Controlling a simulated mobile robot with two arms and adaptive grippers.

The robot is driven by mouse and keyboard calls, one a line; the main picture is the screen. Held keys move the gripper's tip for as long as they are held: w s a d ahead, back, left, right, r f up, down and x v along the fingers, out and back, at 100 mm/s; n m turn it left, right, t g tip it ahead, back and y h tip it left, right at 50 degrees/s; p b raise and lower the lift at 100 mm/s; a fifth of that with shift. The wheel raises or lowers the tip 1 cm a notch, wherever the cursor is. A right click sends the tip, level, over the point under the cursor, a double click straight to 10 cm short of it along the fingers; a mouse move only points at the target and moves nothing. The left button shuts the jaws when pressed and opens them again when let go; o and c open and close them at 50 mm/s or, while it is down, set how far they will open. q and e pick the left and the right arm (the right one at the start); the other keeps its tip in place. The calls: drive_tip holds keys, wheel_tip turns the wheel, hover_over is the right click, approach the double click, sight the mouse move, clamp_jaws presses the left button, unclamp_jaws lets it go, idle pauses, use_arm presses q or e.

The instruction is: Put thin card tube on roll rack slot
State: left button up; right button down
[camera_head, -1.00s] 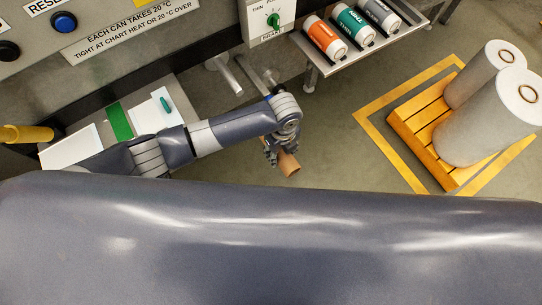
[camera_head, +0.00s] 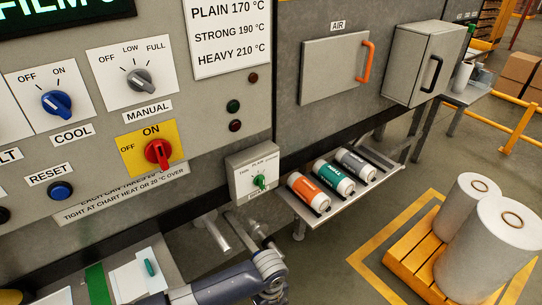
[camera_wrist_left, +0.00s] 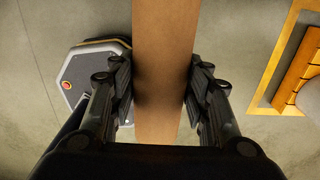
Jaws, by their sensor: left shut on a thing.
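The brown card tube (camera_wrist_left: 162,60) runs lengthwise through the middle of the left wrist view. My left gripper (camera_wrist_left: 160,88) is shut on it, one finger on each side; both tube ends are out of that view. In the head view my left gripper (camera_head: 270,297) is at the bottom edge, mostly cut off, and the tube does not show. A metal rack (camera_head: 300,210) under the machine panel holds an orange, a teal and a grey roll side by side. It is above and to the right of my gripper in the picture. My right gripper is not in view.
Metal bars (camera_head: 215,232) stick out below the panel, close to my left arm. A small selector box (camera_head: 252,172) hangs left of the rack. A yellow pallet (camera_head: 412,262) with big white rolls stands at right. Bare floor lies between rack and pallet.

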use_arm(q)
drive_tip(key=w+a+r+n, duration=0.1)
drive_tip(key=r+n, duration=0.1)
drive_tip(key=w+a+r+n, duration=0.1)
drive_tip(key=r+n, duration=0.1)
drive_tip(key=a+r+n, duration=0.2)
drive_tip(key=shift+w+r, duration=0.4)
drive_tip(key=s+a+r+n, duration=0.3)
drive_tip(key=a+r+n, duration=0.4)
drive_tip(key=r+n, duration=0.4)
drive_tip(key=s+a+r+n, duration=0.4)
drive_tip(key=a+r+n, duration=0.3)
drive_tip(key=r+n, duration=0.4)
drive_tip(key=shift+s+a+r+n, duration=0.3)
drive_tip(key=shift+r+n, duration=0.1)
drive_tip(key=shift+r, duration=0.15)
